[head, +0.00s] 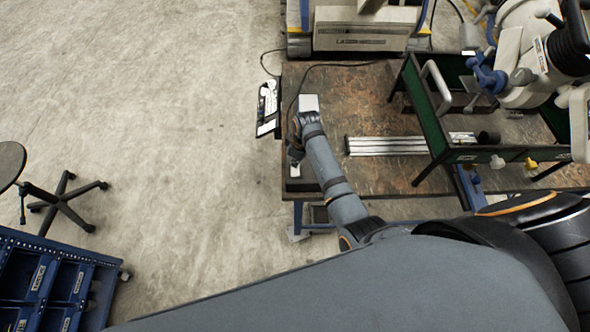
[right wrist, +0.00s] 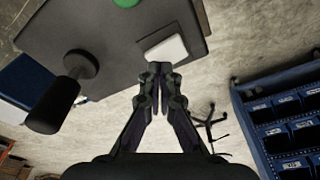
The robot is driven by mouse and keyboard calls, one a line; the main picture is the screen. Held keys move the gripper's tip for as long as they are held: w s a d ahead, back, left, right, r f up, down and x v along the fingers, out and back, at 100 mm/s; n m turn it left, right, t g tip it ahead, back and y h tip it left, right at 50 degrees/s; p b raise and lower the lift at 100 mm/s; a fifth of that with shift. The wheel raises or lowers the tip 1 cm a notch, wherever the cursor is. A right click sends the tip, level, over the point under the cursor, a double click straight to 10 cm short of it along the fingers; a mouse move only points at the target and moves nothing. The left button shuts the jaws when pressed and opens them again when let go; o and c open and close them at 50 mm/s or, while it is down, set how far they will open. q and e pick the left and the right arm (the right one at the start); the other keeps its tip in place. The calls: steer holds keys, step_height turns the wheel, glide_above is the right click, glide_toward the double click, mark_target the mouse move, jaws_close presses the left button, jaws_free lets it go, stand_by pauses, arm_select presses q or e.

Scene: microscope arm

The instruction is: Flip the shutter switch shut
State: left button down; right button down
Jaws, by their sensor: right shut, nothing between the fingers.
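In the right wrist view, a pale rectangular switch (right wrist: 166,50) sits near the edge of a dark grey panel (right wrist: 110,30). My right gripper (right wrist: 159,70) has its fingertips together, at the near edge of this switch. I cannot tell whether they touch it. In the head view my right gripper (head: 294,152) is over the left edge of the table, with a small white patch (head: 294,171) just below it, likely the same switch. The gripper and forearm hide most of the dark device there. My left gripper is not in view.
A black knob on a stalk (right wrist: 55,100) and a green button (right wrist: 125,2) stand on the same panel. On the table (head: 380,100) are metal bars (head: 385,145) and a green-sided rack (head: 440,120). A microscope (head: 525,60) stands at right. Floor at left is mostly clear.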

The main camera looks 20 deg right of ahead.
steer(key=shift+f+b, duration=0.45)
steer(key=shift+f, duration=0.45)
step_height(320, 180, up, 3)
steer(key=p, duration=0.3)
steer(key=shift+f, duration=0.1)
steer(key=shift+r, duration=2.15)
